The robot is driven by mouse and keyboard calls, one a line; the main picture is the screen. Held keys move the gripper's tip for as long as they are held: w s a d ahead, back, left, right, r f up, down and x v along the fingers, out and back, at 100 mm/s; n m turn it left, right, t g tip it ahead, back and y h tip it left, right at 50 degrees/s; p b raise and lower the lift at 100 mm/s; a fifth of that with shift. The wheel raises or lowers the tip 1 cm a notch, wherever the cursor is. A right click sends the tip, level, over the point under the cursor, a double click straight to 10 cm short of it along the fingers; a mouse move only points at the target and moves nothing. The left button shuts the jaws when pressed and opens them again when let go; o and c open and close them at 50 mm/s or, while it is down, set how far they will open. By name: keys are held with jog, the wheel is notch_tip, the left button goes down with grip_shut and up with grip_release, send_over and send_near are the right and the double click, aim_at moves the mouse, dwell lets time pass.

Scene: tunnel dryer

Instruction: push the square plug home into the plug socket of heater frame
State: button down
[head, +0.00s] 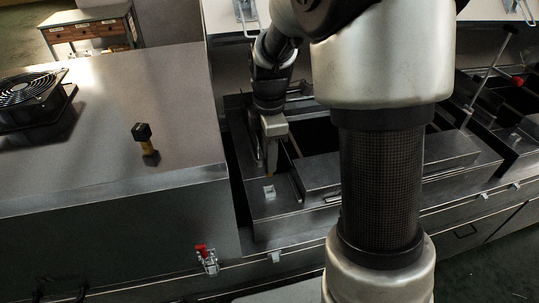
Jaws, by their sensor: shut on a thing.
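My gripper (270,166) points down over the left end of a grey metal heater frame (266,218). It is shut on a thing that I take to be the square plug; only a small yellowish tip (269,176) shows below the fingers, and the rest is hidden. A small pale square fitting (269,191), which looks like the plug socket, sits on the frame's top just below the gripper in the picture. The tip appears apart from this fitting, but I cannot tell the height between them.
A red-handled latch (205,256) is on the front wall. My arm hides the middle.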

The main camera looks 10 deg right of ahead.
aim_at(269, 175)
jog(key=shift+f+b, duration=1.65)
jog(key=shift+f, duration=0.85)
jog(key=shift+f+b, duration=0.9)
jog(key=shift+f, duration=0.55)
jog(key=c, duration=1.5)
grip_release()
jog(key=shift+o, duration=0.2)
jog(key=shift+r, duration=0.1)
notch_tip(269, 175, up, 17)
jog(key=p, duration=0.2)
jog(key=shift+r, duration=0.1)
